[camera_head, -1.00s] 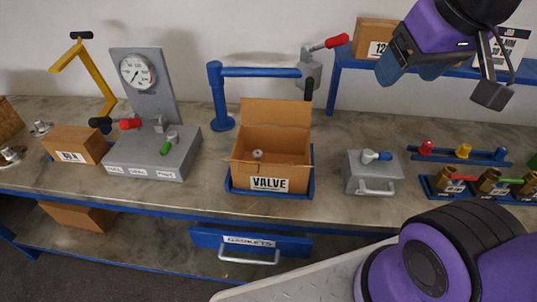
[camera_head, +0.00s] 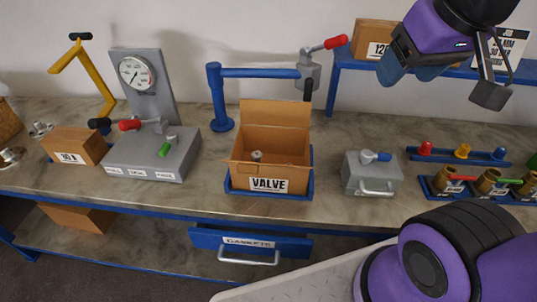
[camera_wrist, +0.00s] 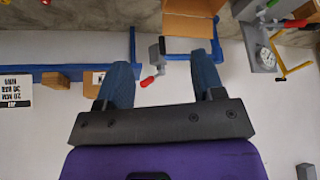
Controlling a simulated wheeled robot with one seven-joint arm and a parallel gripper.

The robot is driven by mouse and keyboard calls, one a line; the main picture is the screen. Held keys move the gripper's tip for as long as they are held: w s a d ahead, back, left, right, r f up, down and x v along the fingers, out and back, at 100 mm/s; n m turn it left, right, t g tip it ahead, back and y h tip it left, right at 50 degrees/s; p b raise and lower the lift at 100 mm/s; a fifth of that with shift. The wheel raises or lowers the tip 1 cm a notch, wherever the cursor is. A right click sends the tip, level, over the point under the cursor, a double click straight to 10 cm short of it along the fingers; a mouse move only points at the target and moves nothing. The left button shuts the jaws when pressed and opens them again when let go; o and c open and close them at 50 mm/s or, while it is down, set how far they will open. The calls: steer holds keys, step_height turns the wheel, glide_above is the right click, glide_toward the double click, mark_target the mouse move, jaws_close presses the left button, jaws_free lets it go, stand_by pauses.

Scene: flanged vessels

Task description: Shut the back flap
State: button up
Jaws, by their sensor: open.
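The cardboard box labelled VALVE (camera_head: 268,185) stands in a blue tray on the bench, in the middle of the head view. Its back flap (camera_head: 275,114) stands upright along the far edge. The box is open at the top, and a small grey part (camera_head: 257,156) shows inside. In the wrist view the box's back flap (camera_wrist: 188,26) shows upside down at the top. My gripper (camera_wrist: 160,84) is open and empty, its two blue fingers apart. It is raised in the air to the right of the box, near the shelf, touching nothing.
A blue post with a horizontal arm (camera_head: 262,72) stands behind the box, with a red-handled grey valve (camera_head: 311,68) at its end. A grey gauge stand (camera_head: 150,155) is at left. A grey block with a blue lever (camera_head: 372,175) is at right. A blue shelf (camera_head: 345,65) is behind.

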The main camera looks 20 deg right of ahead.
steer(key=shift+w+r, duration=0.1)
steer(key=shift+w, duration=0.05)
steer(key=shift+c, duration=0.6)
steer(key=n+g+y, duration=0.1)
steer(key=n+g, duration=0.7)
steer(key=n, duration=0.6)
glide_above(275, 112)
steer(key=w+d, duration=0.3)
steer(key=d, duration=0.3)
step_height(275, 112, down, 16)
steer(key=x, duration=1)
steer(key=shift+f, duration=0.3)
steer(key=shift+m, duration=0.3)
jaws_close()
